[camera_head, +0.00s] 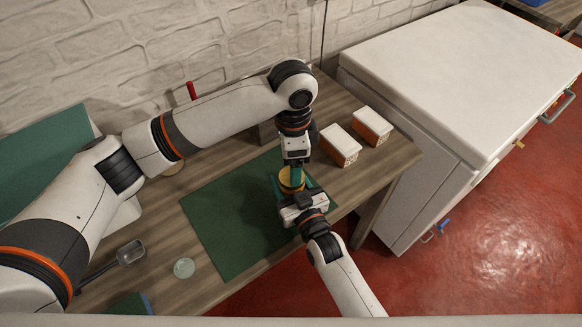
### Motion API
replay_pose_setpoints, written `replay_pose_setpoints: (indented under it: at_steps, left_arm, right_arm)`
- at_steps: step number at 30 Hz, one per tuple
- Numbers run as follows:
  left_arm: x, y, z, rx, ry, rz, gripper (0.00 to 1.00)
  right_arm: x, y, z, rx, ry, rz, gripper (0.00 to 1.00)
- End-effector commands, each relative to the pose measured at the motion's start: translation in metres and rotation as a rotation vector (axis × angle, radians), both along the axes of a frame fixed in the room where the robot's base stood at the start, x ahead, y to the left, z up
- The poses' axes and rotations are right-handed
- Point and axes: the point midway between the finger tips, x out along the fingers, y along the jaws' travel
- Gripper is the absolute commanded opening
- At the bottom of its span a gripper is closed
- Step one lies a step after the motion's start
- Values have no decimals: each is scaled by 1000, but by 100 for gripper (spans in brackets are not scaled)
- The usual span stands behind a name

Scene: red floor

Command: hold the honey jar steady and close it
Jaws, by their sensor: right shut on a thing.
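The honey jar (289,187), amber-yellow, stands near the right side of the green mat (225,222). My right gripper (294,188) comes in from the front and is shut on the jar, one teal finger on each side. My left gripper (293,172) points down right over the jar's top. Its fingers overlap the jar in this view, and I cannot tell whether they are open or shut on a lid. The jar's top is mostly hidden by the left gripper, so the lid's seating does not show.
Two orange-and-white boxes (340,146) (371,126) stand at the table's back right. A small pale round glass thing (184,267) and a metal scoop (130,253) lie left of the mat. A white chest (465,75) stands right of the wooden table. A brick wall runs behind.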

Motion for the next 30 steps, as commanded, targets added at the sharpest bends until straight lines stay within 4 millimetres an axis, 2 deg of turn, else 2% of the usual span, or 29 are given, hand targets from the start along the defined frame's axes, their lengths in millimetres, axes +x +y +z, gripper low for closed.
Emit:
replay_pose_setpoints:
  at_steps: [3,9,14,22,23,27,30]
  left_arm:
    - [2,0,27,0,-5,3,77]
    - [3,1,57,3,-6,6,77]
    - [3,2,66,4,-6,7,77]
    - [3,2,67,4,-5,9,77]
    - [3,2,67,4,-5,9,77]
    - [3,2,67,4,-6,9,77]
    - [3,2,67,5,-5,9,77]
  right_arm:
    - [-1,0,-2,-2,4,1,0]
    - [-2,0,-2,-2,4,1,0]
    - [-2,0,-2,-1,3,2,0]
    - [-2,1,-2,-1,3,2,0]
    - [-2,0,-2,-1,3,2,58]
    - [-2,0,-1,-1,2,2,80]
    - [-2,0,-1,0,1,2,80]
